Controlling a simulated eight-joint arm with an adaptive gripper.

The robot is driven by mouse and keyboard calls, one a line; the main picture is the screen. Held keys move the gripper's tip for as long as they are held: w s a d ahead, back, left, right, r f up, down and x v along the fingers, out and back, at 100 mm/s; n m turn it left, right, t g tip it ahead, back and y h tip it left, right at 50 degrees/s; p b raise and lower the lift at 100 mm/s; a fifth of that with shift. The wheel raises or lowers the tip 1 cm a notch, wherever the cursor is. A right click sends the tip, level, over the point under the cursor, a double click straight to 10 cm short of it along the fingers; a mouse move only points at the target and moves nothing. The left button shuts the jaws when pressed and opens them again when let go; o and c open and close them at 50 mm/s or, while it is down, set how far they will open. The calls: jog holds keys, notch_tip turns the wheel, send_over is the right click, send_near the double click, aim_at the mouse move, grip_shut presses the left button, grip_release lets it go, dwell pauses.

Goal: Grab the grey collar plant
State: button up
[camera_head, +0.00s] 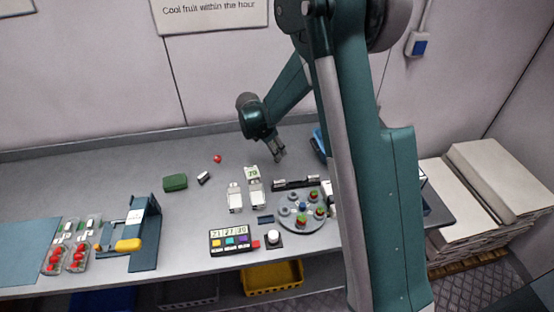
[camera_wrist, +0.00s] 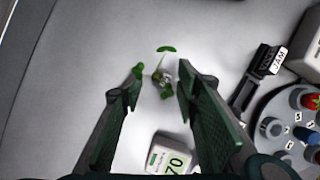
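A small plant with green leaves and a greyish centre (camera_wrist: 165,78) lies on the grey table in the wrist view. My gripper (camera_wrist: 158,88) is open, its two fingers on either side of the plant in that view. Whether they touch it, and how far above the table they are, I cannot tell. In the head view my gripper (camera_head: 280,154) hangs over the back of the table; I cannot make out the plant there.
A round tray with coloured pegs (camera_head: 302,211) and a black bar labelled JAM (camera_wrist: 262,64) are to the right. A green block (camera_head: 175,182) and red berry (camera_head: 217,159) lie left. The table's back-left is clear.

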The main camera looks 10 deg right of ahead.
jog(key=shift+x, duration=1.2)
jog(key=c, duration=0.7)
